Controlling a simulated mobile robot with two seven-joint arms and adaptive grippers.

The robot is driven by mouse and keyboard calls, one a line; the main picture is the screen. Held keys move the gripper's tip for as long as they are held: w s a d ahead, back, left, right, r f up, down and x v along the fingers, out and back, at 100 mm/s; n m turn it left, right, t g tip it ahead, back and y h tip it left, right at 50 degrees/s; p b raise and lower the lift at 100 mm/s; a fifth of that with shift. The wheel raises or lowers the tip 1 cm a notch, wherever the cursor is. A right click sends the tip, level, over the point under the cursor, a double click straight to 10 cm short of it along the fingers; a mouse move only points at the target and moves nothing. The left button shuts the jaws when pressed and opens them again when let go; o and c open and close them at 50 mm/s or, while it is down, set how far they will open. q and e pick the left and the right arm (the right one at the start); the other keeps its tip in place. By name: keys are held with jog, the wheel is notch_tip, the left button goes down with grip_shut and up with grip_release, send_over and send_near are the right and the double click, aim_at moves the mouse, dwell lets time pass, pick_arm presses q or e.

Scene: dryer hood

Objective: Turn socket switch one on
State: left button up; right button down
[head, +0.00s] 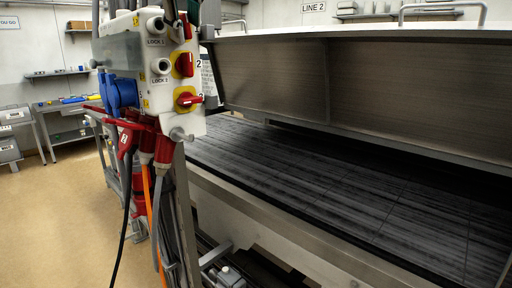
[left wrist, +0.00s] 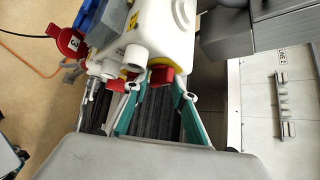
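A white switch box (head: 135,65) stands on a post in the head view. Its right face carries red rotary switches on yellow plates: an upper one (head: 186,27), a middle one (head: 184,65) and a lower one (head: 188,99). I cannot tell which is switch one. In the left wrist view the box (left wrist: 150,35) is at the top. My left gripper (left wrist: 158,86) has its teal fingers apart, with a red switch (left wrist: 161,75) just ahead between the tips. I cannot tell whether they touch it. I cannot make out either gripper in the head view.
Blue sockets (head: 121,92) and red plugs (head: 163,150) with hanging cables crowd the box's left and underside. A metal hood (head: 360,85) over a dark slatted conveyor (head: 300,165) lies to the right. Open floor (head: 50,220) is at the left.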

pick_arm(q)
jog(key=shift+a+f+n+t+h, duration=0.15)
jog(key=shift+f+n+t+h, duration=0.1)
jog(key=shift+n+t+h, duration=0.25)
jog(key=shift+s+f+n+t+b, duration=0.15)
jog(key=shift+n+t+b, duration=0.35)
jog(key=shift+t+b, duration=0.5)
jog(key=n+t+b, duration=0.2)
jog(key=b, duration=0.1)
jog(key=n+t+b, duration=0.1)
jog(key=shift+f+t+h, duration=0.25)
jog(key=shift+t+h, duration=0.05)
jog(key=shift+t, duration=0.1)
jog(key=s+d+b, duration=0.1)
jog(key=s+b, duration=0.1)
jog(key=s, duration=0.6)
jog(key=w+d+f+g+h+p, duration=0.1)
jog(key=w+d+f+h, duration=0.3)
jog(key=f, duration=0.9)
jog(key=w+d+f+n+g+h+p, duration=0.1)
jog(key=w+d+f+g+h, duration=0.2)
jog(key=w+d+f, duration=0.4)
jog(key=w+f+g, duration=0.1)
jog(key=w+f, duration=0.2)
jog(key=f, duration=0.3)
jog(key=shift+w+n+h, duration=0.15)
jog(key=shift+n+h, duration=0.15)
jog(key=shift+h, duration=0.1)
